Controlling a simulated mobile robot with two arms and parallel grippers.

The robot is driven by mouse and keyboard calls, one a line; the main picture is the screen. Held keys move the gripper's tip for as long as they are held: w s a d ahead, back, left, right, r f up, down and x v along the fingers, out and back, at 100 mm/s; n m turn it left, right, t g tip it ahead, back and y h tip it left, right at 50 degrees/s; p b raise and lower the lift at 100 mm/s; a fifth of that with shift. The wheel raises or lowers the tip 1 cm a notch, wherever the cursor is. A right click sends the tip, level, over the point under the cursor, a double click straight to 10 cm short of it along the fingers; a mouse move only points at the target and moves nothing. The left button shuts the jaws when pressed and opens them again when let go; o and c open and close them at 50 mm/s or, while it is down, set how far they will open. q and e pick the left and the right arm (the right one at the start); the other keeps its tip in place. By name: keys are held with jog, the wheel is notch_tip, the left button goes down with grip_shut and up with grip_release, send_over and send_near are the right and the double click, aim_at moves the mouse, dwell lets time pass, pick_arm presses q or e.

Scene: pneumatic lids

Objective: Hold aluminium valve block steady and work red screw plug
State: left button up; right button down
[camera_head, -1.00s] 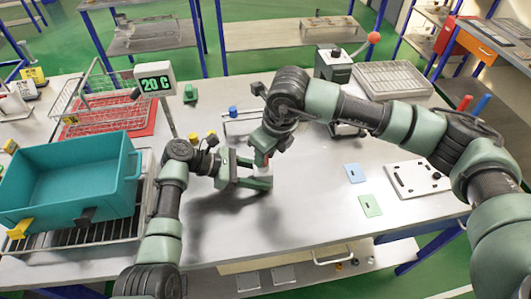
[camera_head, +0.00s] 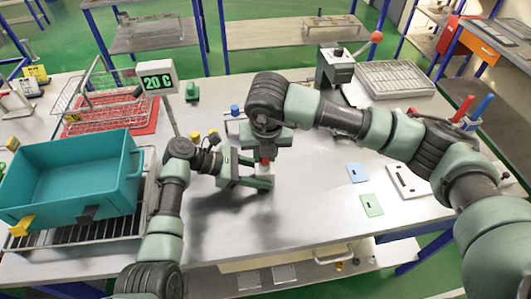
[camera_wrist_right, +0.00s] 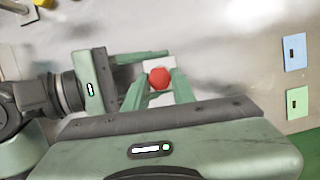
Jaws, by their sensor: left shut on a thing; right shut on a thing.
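The red screw plug (camera_wrist_right: 159,77) shows as a round red head in the right wrist view, on the pale grey aluminium valve block (camera_wrist_right: 160,99). In the head view a small red bit of the plug (camera_head: 265,160) shows just below my right gripper (camera_head: 265,155). My right gripper, coming from above, is shut on the plug, its green fingers on either side of it. My left gripper (camera_head: 264,173) comes in from the left, low over the table, and is shut on the block. The fingers of both grippers hide most of the block.
A teal bin (camera_head: 70,175) stands on a rack at the left. A display reading 20 C (camera_head: 157,78) stands behind. A blue card (camera_head: 356,172), a green card (camera_head: 371,205) and a white plate (camera_head: 407,182) lie at the right. The front middle of the table is clear.

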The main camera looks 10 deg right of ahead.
jog(key=m, duration=0.2)
jog(key=shift+a+m+h, duration=0.15)
jog(key=shift+m+h, duration=0.15)
jog(key=shift+m, duration=0.1)
jog(key=m, duration=0.3)
jog(key=shift+h, duration=0.4)
jog(key=c, duration=1.1)
grip_release()
jog(key=shift+c, duration=0.8)
